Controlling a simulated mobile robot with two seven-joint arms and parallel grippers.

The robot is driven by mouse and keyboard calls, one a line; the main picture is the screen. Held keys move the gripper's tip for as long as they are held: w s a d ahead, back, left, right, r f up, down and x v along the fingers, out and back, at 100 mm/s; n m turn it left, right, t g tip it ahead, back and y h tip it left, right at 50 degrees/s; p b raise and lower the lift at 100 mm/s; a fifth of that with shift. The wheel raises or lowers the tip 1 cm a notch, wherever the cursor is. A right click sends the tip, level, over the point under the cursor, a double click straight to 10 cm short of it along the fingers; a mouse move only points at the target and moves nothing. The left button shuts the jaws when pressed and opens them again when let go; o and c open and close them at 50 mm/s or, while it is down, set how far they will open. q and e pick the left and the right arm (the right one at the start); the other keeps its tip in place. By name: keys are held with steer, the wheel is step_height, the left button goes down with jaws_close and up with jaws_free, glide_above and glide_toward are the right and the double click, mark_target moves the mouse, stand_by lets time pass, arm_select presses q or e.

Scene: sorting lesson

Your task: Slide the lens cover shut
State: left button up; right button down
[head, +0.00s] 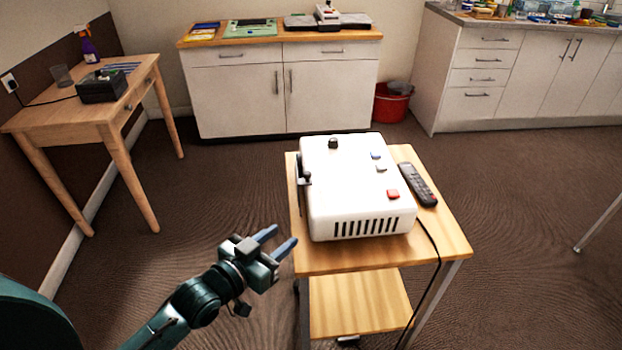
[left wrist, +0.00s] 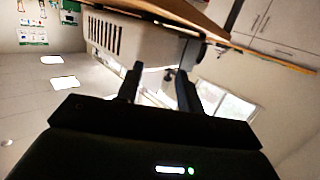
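A white projector (head: 350,195) sits on a small wooden cart. On its left side is a dark sliding part with an upright tab (head: 304,178), which looks like the lens cover; the lens itself faces away from the head view, so I cannot tell how far the cover is shut. My left gripper (head: 276,241) is open and empty, left of the projector's near left corner and apart from it. The left wrist view shows its two dark fingers spread (left wrist: 158,72), with the projector's vented side (left wrist: 104,36) beyond them, tilted. My right gripper is not in view.
The cart top (head: 440,243) also holds a black remote (head: 417,184) right of the projector. A black cable hangs down the cart's front right. A wooden desk (head: 60,115) stands at far left, and cabinets line the back. Floor left of the cart is clear.

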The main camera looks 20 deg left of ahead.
arm_select(q)
steer(key=t+h, duration=0.1)
steer(key=t, duration=0.1)
glide_toward(305, 175)
steer(key=shift+m, duration=0.3)
steer(key=x, duration=1.2)
steer(key=shift+w+d+b, duration=0.15)
steer(key=shift+w+b, duration=0.15)
steer(key=shift+c, duration=0.6)
jaws_close()
